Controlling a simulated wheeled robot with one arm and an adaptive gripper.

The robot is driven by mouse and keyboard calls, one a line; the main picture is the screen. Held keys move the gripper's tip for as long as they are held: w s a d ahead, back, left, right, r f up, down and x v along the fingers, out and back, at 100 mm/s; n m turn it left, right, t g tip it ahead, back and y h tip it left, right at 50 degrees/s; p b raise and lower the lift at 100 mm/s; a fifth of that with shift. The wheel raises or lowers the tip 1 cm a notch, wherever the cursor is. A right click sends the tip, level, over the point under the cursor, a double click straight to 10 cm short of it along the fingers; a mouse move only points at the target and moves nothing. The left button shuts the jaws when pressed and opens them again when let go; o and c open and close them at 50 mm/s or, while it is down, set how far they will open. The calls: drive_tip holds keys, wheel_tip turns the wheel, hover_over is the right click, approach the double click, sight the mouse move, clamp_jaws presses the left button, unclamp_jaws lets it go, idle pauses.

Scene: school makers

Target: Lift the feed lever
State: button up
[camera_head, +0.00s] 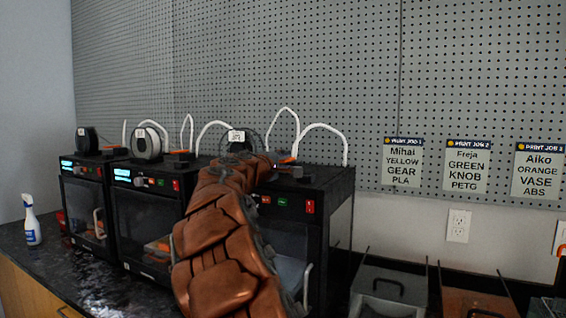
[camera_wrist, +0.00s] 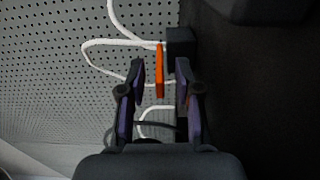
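The orange feed lever (camera_wrist: 160,70) shows in the wrist view beside a black block (camera_wrist: 181,48). It appears between the two fingers of my gripper (camera_wrist: 161,75), with gaps on both sides. The fingers are open; I cannot tell how deep the lever sits between them. In the head view an orange bit of the lever (camera_head: 289,159) shows on top of the right-hand black printer (camera_head: 329,188). My gripper (camera_head: 286,171) is just at that spot, and my arm hides much of the printer's front and top.
Two more printers (camera_head: 86,203) (camera_head: 143,221) with spools stand to the left on the dark counter. White tubes (camera_head: 320,127) arch above the printers before a grey pegboard (camera_head: 340,70). A spray bottle (camera_head: 31,222) stands far left. Open bins (camera_head: 389,289) stand at the right.

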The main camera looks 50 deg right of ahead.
drive_tip(key=shift+c, duration=0.3)
clamp_jaws()
